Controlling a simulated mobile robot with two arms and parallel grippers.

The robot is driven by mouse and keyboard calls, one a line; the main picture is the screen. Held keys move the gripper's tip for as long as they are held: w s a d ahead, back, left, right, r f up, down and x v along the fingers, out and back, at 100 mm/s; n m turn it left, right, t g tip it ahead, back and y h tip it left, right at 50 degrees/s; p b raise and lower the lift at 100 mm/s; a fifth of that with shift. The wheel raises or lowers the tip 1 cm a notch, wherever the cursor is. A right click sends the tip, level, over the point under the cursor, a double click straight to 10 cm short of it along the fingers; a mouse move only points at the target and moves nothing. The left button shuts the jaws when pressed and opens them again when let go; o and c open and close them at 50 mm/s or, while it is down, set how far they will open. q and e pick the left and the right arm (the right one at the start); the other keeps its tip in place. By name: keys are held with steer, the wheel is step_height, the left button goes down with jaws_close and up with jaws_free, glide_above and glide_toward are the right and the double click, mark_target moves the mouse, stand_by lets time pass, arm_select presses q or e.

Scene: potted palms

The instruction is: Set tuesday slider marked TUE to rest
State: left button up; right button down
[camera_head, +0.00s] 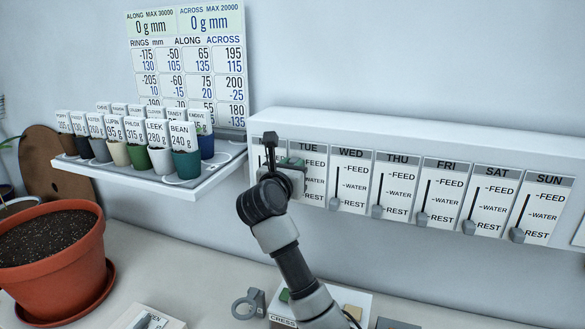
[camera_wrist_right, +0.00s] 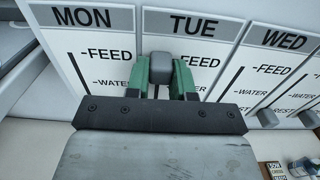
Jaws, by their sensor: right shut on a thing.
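The TUE panel (camera_wrist_right: 194,30) is on the white wall board, between the MON and WED panels. Its grey slider knob (camera_wrist_right: 161,66) is level with about the FEED mark, in the upper part of the panel. My right gripper (camera_wrist_right: 161,78) has its green fingers on either side of this knob, shut on it. In the head view the right gripper (camera_head: 292,165) is in front of the TUE panel (camera_head: 314,180) and hides its slot and knob. The REST mark of TUE shows at the panel's lower right in the head view. My left gripper is not in view.
The WED slider (camera_head: 334,204) and the other sliders to the right stand low, near REST. A shelf (camera_head: 190,184) with several labelled small pots is at left. A large terracotta pot (camera_head: 55,265) stands below it.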

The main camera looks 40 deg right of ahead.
step_height(320, 180, down, 10)
steer(key=b, duration=0.7)
steer(key=shift+r, duration=0.25)
steer(key=c, duration=1.1)
jaws_free()
steer(key=shift+o, duration=0.7)
steer(key=shift+a, duration=0.1)
steer(key=b+v, duration=0.3)
steer(key=v, duration=0.7)
steer(key=shift+s+a, duration=0.2)
steer(key=shift+a, duration=0.1)
